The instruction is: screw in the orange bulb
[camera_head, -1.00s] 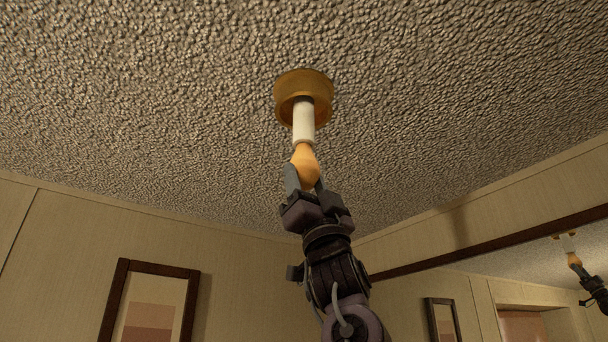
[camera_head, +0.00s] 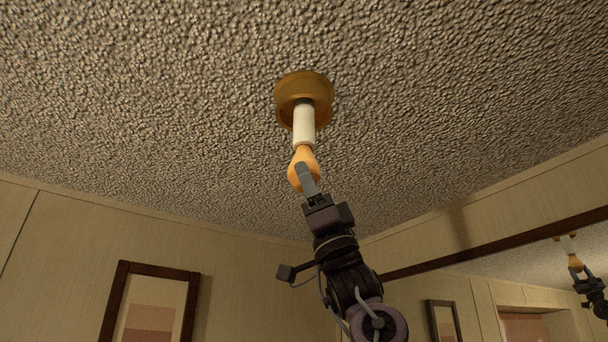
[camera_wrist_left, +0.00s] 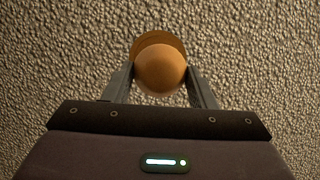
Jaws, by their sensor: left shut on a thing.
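The orange bulb (camera_head: 298,160) hangs below the white socket (camera_head: 304,125) of a brass-coloured ceiling fixture (camera_head: 303,92). The bulb's neck meets the socket's lower end. My left gripper (camera_head: 306,178) comes up from below and is shut on the bulb, with one finger showing across its near side. In the left wrist view the bulb (camera_wrist_left: 160,68) is seen end on between the two fingers of my left gripper (camera_wrist_left: 160,80), and it hides the socket. The fixture (camera_wrist_left: 160,38) shows as a rim behind it. My right gripper is not in view.
The rough textured ceiling (camera_head: 450,70) is clear around the fixture. A framed picture (camera_head: 152,305) hangs on the wall at lower left. A wide mirror (camera_head: 520,275) at lower right reflects the bulb and arm.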

